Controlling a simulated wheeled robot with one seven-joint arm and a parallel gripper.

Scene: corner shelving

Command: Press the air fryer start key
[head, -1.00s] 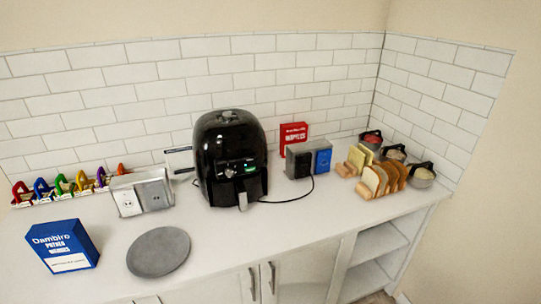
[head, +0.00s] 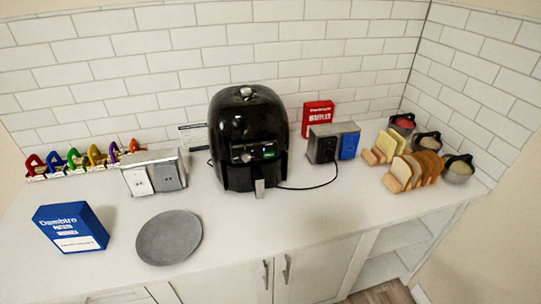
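The black air fryer (head: 248,122) stands on the white counter against the tiled wall, near the middle of the head view. Its front faces me. A control panel (head: 254,151) with knobs and a small green light or display sits on its front, above the drawer handle (head: 259,188). The start key is too small to tell apart from the other controls. A black cord runs from the fryer to an outlet box on its right. My gripper is not in view.
An outlet box (head: 153,174) stands left of the fryer, another (head: 334,143) right. A grey plate (head: 169,237) and a blue box (head: 70,228) lie front left. The counter before the fryer (head: 270,222) is clear.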

